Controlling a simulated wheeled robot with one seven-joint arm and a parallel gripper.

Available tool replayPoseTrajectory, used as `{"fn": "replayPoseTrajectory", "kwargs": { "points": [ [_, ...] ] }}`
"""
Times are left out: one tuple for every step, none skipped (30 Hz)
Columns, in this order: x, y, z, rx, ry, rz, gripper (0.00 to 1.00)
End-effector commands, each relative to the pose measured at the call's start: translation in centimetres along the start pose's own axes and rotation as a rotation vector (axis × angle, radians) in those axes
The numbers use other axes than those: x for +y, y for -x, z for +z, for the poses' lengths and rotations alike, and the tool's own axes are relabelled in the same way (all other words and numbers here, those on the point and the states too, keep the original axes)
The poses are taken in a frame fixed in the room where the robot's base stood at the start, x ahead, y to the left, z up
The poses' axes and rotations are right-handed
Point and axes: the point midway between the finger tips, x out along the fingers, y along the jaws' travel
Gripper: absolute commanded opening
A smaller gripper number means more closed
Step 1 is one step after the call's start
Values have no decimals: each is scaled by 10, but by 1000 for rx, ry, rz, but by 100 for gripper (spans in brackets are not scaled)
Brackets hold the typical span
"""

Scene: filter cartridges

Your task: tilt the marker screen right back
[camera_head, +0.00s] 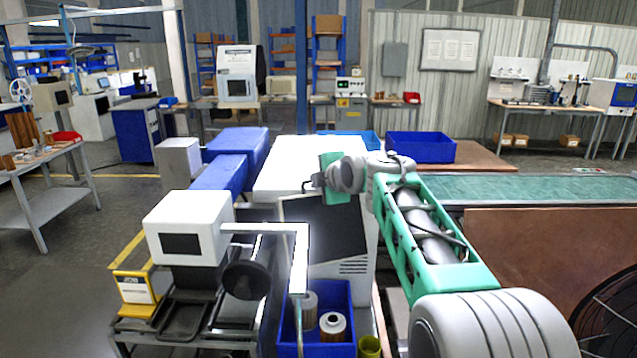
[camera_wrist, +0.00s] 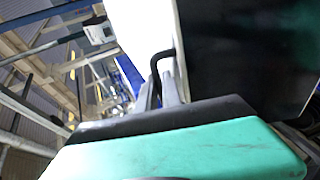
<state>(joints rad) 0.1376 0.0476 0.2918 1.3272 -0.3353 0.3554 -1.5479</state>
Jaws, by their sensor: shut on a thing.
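The marker screen (camera_head: 325,228) is a dark, flat panel on the front of the white marker machine (camera_head: 305,165). It leans, with its upper edge near my gripper. It also fills the right of the wrist view (camera_wrist: 250,50) as a dark surface. My gripper (camera_head: 308,186) is at the screen's top edge. In the wrist view its grey fingers (camera_wrist: 170,90) are shut on a thin black bent bar, which looks like the screen's handle. The exact contact is partly hidden by the fingers and the gripper body.
A white box-shaped device (camera_head: 190,222) with a bent white arm stands left of the screen. A blue bin (camera_head: 341,349) with filter cartridges sits below. A blue tray (camera_head: 421,148) stands behind my arm, and a green conveyor (camera_head: 545,188) lies to the right.

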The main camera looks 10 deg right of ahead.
Motion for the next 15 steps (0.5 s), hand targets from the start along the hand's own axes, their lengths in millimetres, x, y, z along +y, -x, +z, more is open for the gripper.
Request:
{"fn": "replayPoseTrajectory", "kwargs": {
  "points": [
    [0,0,0,1,0,0,0],
    [0,0,0,1,0,0,0],
    [0,0,0,1,0,0,0],
    [0,0,0,1,0,0,0],
    [0,0,0,1,0,1,11],
    [0,0,0,1,0,1,14],
    [0,0,0,1,0,0,16],
    [0,0,0,1,0,1,18],
    [0,0,0,1,0,1,18],
    [0,0,0,0,0,0,18],
    [0,0,0,0,0,0,18],
    [0,0,0,0,0,0,18],
    [0,0,0,0,0,0,18],
    [0,0,0,0,0,0,18],
    [0,1,0,0,0,1,18]
  ]
}}
